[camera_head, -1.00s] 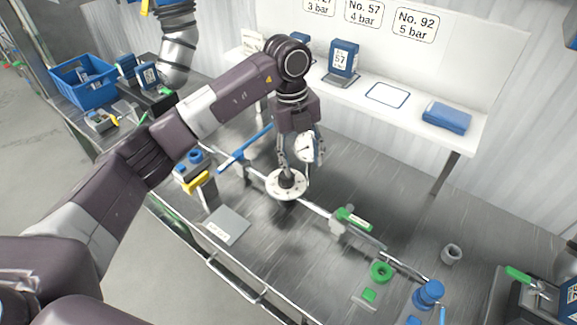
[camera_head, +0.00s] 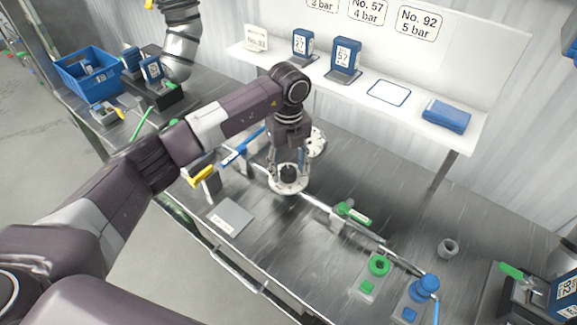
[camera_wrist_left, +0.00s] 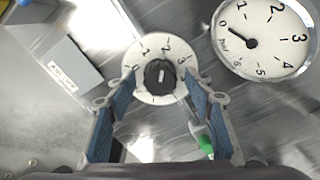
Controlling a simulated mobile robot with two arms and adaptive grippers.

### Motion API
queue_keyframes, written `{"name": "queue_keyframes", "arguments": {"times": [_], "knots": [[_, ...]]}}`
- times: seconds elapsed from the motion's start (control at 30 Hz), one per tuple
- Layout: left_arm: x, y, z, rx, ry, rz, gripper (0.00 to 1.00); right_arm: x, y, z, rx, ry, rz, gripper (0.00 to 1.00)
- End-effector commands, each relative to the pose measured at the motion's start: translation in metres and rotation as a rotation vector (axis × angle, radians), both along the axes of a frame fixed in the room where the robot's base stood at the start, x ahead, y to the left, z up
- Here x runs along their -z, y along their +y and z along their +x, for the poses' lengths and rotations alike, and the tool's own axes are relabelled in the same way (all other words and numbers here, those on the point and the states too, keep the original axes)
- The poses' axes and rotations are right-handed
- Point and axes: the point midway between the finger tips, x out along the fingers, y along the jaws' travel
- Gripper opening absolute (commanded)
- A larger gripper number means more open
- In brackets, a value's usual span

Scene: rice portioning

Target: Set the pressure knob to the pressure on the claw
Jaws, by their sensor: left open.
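The pressure knob (camera_wrist_left: 160,75) is black, on a round white dial plate (camera_wrist_left: 140,55) with numbers, in the left wrist view. It also shows below my left gripper in the head view (camera_head: 288,173). My left gripper (camera_wrist_left: 158,88) is open, its two blue-padded fingers either side of the knob; contact cannot be told. The pressure gauge (camera_wrist_left: 262,40) beside the dial has its needle near 0; it also shows behind the gripper in the head view (camera_head: 315,142). Wall signs read No. 57, 4 bar (camera_head: 368,12) and No. 92, 5 bar (camera_head: 417,22). Which part is the claw is unclear.
Blue numbered blocks, 27 (camera_head: 303,45) and 57 (camera_head: 345,55), stand on the white shelf (camera_head: 460,90). A rail with a green-handled valve (camera_head: 353,212) runs right of the dial. A blue crate (camera_head: 90,78) is at far left. Bench space behind the rail is mostly clear.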

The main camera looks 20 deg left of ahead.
Motion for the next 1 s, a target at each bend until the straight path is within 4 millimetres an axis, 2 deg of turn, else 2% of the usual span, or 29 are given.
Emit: {"name": "queue_keyframes", "arguments": {"times": [0.07,0.43,0.77,1.0], "knots": [[0.0,0.0,0.0,0.0,0.0,0.0,0.47,0.0,0.0,0.0,0.0,0.0,0.0,0.98],[-0.001,0.0,0.0,0.0,0.0,0.0,0.06,0.0,0.0,0.0,-0.001,0.0,0.0,0.98],[0.0,0.001,0.001,0.046,-0.002,0.001,0.06,0.007,-0.003,0.0,-0.002,-0.001,-0.004,0.98],[0.002,0.001,0.001,0.192,-0.003,0.001,0.06,0.024,-0.004,0.0,-0.002,-0.001,-0.005,0.98]]}}
